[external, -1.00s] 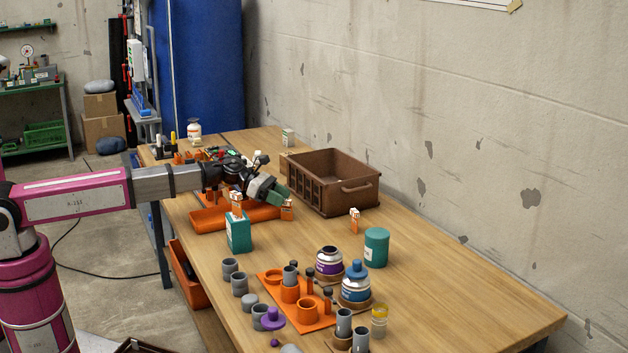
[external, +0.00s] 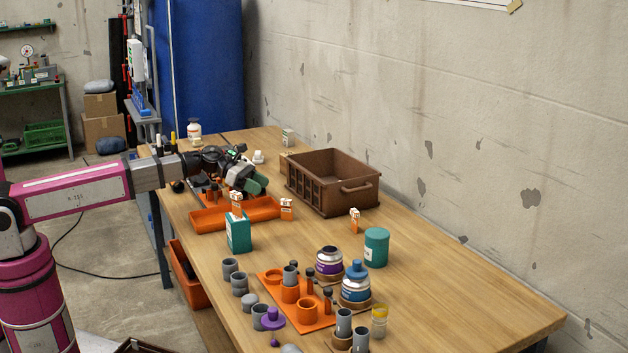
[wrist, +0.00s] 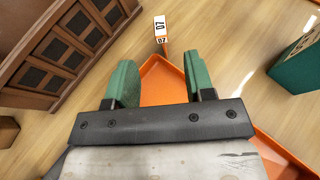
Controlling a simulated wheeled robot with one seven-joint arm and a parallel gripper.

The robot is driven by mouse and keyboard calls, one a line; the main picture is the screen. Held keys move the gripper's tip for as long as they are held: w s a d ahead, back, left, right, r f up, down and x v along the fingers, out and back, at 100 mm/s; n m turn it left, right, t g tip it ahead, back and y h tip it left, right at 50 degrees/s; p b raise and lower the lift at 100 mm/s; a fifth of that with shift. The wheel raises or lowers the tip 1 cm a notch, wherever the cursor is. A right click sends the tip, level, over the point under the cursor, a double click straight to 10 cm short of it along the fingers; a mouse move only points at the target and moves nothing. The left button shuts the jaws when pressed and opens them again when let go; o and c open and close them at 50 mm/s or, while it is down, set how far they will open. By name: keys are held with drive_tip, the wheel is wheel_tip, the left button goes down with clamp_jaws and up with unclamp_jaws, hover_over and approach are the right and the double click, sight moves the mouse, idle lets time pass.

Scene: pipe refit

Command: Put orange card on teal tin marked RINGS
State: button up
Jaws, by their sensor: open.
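My gripper (external: 258,184) is open and empty above the orange tray; its green fingers stand apart in the wrist view (wrist: 160,82). A small orange and white card (external: 286,209) stands on the table by the tray's right end. It also shows in the wrist view (wrist: 161,29), marked 07, ahead of the fingers and apart from them. Another such card (external: 237,203) is at the top of a teal box-shaped tin (external: 238,233). A third card (external: 354,221) stands near a round teal tin (external: 376,248). I cannot read RINGS on either tin.
The orange tray (external: 207,222) lies under my gripper. A brown crate (external: 327,205) stands to its right. An orange plate (external: 317,322) with cups and pegs, two bottles and several grey tubes fill the table's front. Bare wood lies between the tray and the round tin.

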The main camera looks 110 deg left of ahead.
sight(288, 208)
drive_tip(key=w+g, duration=0.1)
drive_tip(key=w, duration=0.1)
drive_tip(key=w+f+g, duration=0.1)
drive_tip(key=w, duration=0.1)
drive_tip(key=w+g, duration=0.1)
drive_tip(key=w, duration=0.1)
drive_tip(key=shift+w+a+f, duration=0.1)
drive_tip(key=shift+a+f, duration=0.1)
drive_tip(key=shift+f, duration=0.2)
drive_tip(key=shift+d+f+x, duration=0.1)
drive_tip(key=shift+x, duration=1.45)
drive_tip(key=shift+d+f+x, duration=0.1)
drive_tip(key=shift+x, duration=1.4)
clamp_jaws()
